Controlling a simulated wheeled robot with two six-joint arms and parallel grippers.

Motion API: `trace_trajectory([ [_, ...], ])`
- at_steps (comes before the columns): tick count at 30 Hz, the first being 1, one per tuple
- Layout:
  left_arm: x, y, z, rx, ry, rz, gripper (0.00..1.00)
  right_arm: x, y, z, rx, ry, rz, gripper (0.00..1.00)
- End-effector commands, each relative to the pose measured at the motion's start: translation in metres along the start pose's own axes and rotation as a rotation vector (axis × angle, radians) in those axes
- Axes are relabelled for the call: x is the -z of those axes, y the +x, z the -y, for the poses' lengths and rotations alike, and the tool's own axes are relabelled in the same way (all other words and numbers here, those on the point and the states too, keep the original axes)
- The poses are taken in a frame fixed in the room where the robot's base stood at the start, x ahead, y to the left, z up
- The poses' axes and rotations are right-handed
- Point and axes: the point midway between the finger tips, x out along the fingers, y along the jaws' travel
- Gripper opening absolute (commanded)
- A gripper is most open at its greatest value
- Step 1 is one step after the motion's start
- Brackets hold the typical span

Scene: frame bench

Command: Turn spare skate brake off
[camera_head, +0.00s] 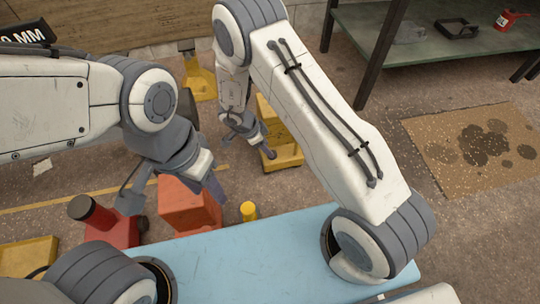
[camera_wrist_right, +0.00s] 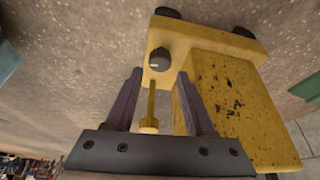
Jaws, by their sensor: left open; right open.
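A yellow skate (camera_head: 283,150) stands on the floor near the middle, partly hidden behind my right arm. My right gripper (camera_head: 252,146) is open beside it. In the right wrist view the skate (camera_wrist_right: 225,95) has a tall block speckled black and a dark round knob (camera_wrist_right: 159,59). A thin yellow lever (camera_wrist_right: 149,112) with a wider end runs from near the knob between my right gripper's open fingers (camera_wrist_right: 160,85); I see gaps on both sides. My left gripper (camera_head: 172,196) is open by a red box-like block (camera_head: 190,210). I cannot tell which unit is the spare.
Another yellow unit (camera_head: 199,78) stands at the back, and a yellow one (camera_head: 28,257) at lower left. A red unit with a dark-topped cylinder (camera_head: 93,213) is left of the block. A green-topped shelf (camera_head: 430,60) and a stained brown mat (camera_head: 480,148) are at right.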

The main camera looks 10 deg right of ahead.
Motion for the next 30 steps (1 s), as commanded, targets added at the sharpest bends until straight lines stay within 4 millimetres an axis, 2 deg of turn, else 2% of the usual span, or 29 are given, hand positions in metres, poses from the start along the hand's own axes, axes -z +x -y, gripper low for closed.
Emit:
trace_trajectory([
  [1,-0.001,0.014,0.001,0.000,0.000,0.000,0.50,-0.003,0.015,0.000,0.000,0.000,0.000,0.54],
  [7,-0.002,0.031,0.002,0.000,0.000,0.000,0.50,-0.003,0.037,0.001,0.001,-0.003,0.000,0.54],
  [20,-0.002,0.035,0.003,0.000,0.000,0.000,0.50,-0.002,0.043,0.001,0.003,-0.004,0.001,0.54],
  [21,-0.002,0.035,0.003,0.000,0.000,0.000,0.50,-0.002,0.043,0.001,0.003,-0.005,0.001,0.50],
  [25,-0.002,0.035,0.003,0.000,0.000,0.000,0.50,-0.002,0.043,0.001,0.003,-0.005,0.001,0.00],
  [30,-0.002,0.029,0.002,0.000,0.000,0.000,0.50,-0.001,0.041,0.001,-0.001,0.003,0.001,0.00],
])
